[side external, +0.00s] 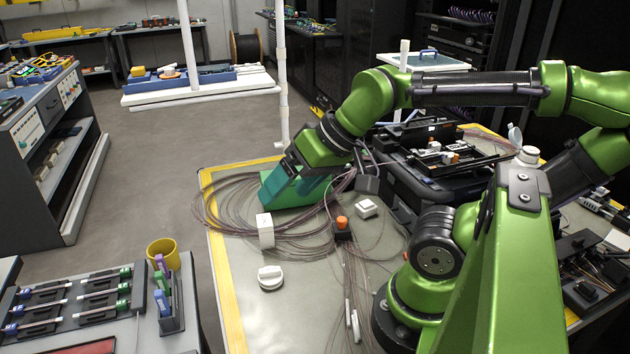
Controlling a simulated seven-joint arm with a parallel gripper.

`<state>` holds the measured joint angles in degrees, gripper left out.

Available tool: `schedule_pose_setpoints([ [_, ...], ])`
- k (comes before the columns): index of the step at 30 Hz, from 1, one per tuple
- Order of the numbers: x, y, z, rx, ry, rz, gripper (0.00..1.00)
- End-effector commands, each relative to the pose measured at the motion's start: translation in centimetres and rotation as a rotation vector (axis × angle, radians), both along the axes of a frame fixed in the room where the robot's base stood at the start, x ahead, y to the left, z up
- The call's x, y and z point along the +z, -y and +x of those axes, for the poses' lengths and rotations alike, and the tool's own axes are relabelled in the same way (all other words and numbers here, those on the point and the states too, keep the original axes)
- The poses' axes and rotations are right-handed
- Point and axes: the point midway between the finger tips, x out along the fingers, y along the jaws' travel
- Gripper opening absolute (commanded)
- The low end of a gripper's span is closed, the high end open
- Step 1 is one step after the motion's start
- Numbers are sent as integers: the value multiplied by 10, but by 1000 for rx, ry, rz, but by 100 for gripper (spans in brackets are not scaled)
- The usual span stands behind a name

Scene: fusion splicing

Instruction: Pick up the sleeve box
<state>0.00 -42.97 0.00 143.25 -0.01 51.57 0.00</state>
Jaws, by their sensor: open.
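A teal-green box-like thing (283,188), which looks like the sleeve box, sits among the coiled fibres on the left part of the table. My gripper (306,180) is open, pointing down right at this box, and overlaps its upper right part in the side external view. The fingertips are partly hidden, and I cannot tell whether they touch the box.
Loose fibre coils (235,205) spread around the box. A dark splicing machine (400,175) is to the right.

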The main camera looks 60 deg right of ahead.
Motion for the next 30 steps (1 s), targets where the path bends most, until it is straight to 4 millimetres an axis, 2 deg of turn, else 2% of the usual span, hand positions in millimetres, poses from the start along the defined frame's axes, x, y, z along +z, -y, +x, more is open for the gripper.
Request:
schedule_pose_setpoints([
  [5,-10,9,5,-37,-48,6,83],
  [8,-22,26,19,-121,-128,49,83],
  [10,-32,43,32,-261,-208,134,83],
  [14,-54,82,58,-660,-372,364,83],
  [18,-79,127,80,-1186,-522,634,83],
  [21,-89,148,90,-1489,-581,788,83],
  [24,-87,154,98,-1679,-604,899,83],
  [27,-83,153,100,-1781,-613,967,83],
  [30,-86,151,101,-1827,-624,988,83],
])
